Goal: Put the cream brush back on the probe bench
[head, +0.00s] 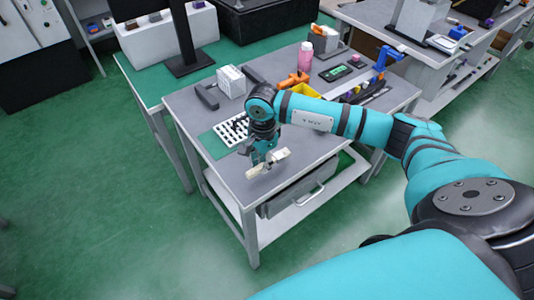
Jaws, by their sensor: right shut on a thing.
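My right gripper (264,158) reaches over the near left part of a grey-topped bench (228,174), pointing down. It is shut on the cream brush (269,164), a small pale bar lying crosswise at the fingertips. The brush is over the bench top or touching it; I cannot tell which. The fingers cover part of the brush. No label in view tells whether this bench is the probe bench. My left gripper is not in view.
A white rack (231,81), a pink bottle (305,57), an orange tool (292,79) and a blue clamp-like fixture (386,57) stand farther back on the bench. A white perforated tray (229,133) lies left of the gripper. The bench's front strip is mostly clear.

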